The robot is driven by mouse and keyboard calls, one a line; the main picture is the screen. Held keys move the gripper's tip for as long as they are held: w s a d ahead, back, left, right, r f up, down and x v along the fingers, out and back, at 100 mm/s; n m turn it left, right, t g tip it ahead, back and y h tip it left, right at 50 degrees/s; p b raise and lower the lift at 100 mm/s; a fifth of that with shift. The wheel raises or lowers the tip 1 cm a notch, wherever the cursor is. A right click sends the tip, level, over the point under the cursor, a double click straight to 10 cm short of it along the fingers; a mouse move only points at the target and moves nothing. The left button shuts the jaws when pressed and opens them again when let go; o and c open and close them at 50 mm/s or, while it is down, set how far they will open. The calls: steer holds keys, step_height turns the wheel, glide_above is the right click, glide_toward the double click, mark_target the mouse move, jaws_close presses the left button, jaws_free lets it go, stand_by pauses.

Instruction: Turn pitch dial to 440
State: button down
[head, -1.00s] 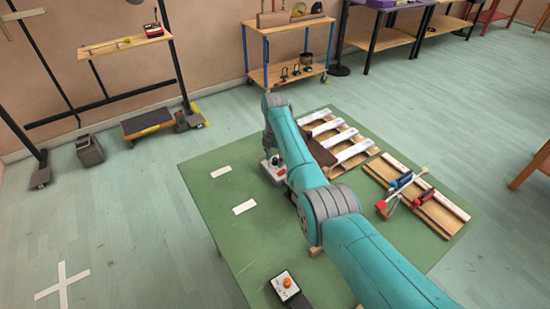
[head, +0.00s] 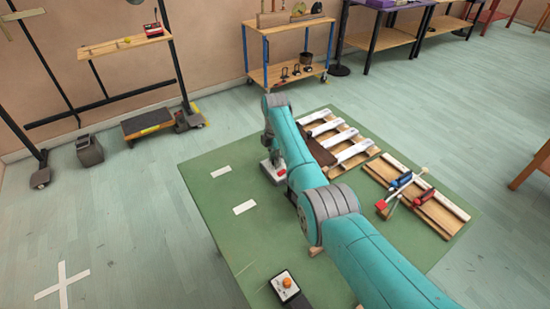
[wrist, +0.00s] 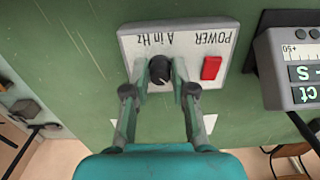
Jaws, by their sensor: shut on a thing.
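The black pitch dial (wrist: 161,69) sits on a pale panel marked "A in Hz" and "POWER" (wrist: 190,42), which appears upside down in the wrist view. My gripper (wrist: 160,76) has its two fingers on either side of the dial and is shut on it. The dial's pointer and any scale around it are too small or covered to read. A red power switch (wrist: 211,68) is to the right of the dial. In the head view the panel's box (head: 267,171) shows on the green table, and my arm hides the dial.
A grey device with a display (wrist: 290,60) stands close to the panel's right in the wrist view. On the green table (head: 225,210) are wooden racks with pale bars (head: 355,151), mallets (head: 399,181) and a small box with an orange button (head: 286,284).

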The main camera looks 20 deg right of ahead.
steer(key=m, duration=0.4)
steer(key=shift+m, duration=2.2)
steer(key=c, duration=0.9)
jaws_free()
steer(key=shift+c, duration=0.2)
step_height(320, 180, up, 12)
